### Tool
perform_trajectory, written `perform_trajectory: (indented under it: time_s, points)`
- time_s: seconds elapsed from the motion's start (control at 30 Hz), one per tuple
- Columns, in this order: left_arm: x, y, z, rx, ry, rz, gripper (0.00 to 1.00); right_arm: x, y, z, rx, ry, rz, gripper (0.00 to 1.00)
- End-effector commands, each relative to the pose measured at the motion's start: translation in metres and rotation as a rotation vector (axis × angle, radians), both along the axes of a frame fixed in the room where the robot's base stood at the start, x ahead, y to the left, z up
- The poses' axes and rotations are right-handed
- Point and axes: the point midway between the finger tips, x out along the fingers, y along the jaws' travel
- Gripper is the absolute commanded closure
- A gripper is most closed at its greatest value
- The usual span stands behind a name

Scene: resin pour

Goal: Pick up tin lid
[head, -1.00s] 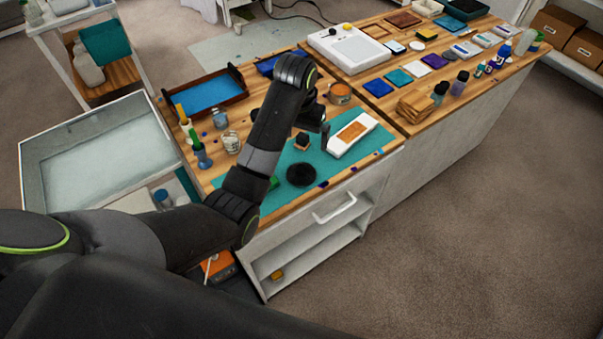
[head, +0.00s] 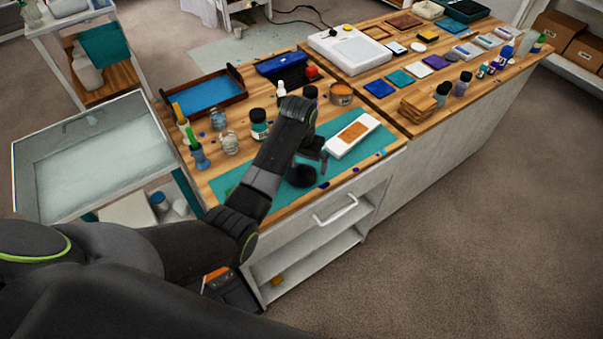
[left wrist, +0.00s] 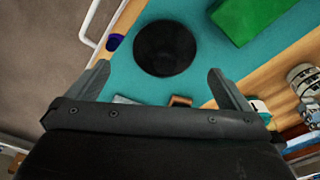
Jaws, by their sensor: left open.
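A flat black round disc, which looks like the tin lid (left wrist: 165,48), lies on the teal mat (left wrist: 120,78). In the head view the lid (head: 301,177) is on the front part of the mat, partly behind my arm. My left gripper (head: 312,158) is over the mat close to the lid. In the left wrist view my left gripper (left wrist: 160,82) is open and empty, with the lid in the picture just past and between its fingertips. I cannot tell the height gap. My right gripper is in neither view.
A green block (left wrist: 250,14) lies near the lid. A white tray with an orange panel (head: 353,132) lies at the mat's right. An open copper-coloured tin (head: 340,94) and several bottles stand behind. A drawer handle (head: 335,210) juts from the bench front.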

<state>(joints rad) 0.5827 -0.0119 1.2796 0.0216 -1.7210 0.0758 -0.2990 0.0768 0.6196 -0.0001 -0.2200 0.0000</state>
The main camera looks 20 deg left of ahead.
Motion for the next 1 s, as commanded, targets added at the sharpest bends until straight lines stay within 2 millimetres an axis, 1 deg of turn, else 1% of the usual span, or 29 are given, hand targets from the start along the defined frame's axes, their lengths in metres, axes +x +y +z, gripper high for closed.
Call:
perform_trajectory:
  time_s: [0.07, 0.27, 0.43, 0.57, 0.77, 0.8, 0.87, 1.0]
  points:
    - [0.001, 0.001, -0.004, 0.001, 0.003, 0.000, 0.00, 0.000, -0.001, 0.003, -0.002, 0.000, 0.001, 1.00]
    - [0.006, 0.006, -0.026, 0.002, 0.005, 0.001, 0.00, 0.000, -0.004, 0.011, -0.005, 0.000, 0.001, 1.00]
    - [0.008, 0.006, -0.044, 0.001, 0.003, 0.000, 0.00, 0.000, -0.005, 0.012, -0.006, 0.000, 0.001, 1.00]
    - [0.009, 0.005, -0.050, 0.001, 0.001, 0.000, 0.00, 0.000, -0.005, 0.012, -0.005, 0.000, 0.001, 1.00]
    - [0.009, 0.005, -0.050, 0.001, 0.000, 0.000, 0.00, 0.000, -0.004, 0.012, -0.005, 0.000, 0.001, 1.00]
    - [0.009, 0.005, -0.050, 0.001, 0.000, 0.000, 0.01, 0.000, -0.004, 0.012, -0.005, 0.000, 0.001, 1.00]
    - [0.009, 0.005, -0.050, 0.000, 0.000, 0.000, 0.09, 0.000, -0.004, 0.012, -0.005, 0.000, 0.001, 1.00]
    - [0.009, 0.005, -0.050, 0.000, 0.000, 0.000, 0.28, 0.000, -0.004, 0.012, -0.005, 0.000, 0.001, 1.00]
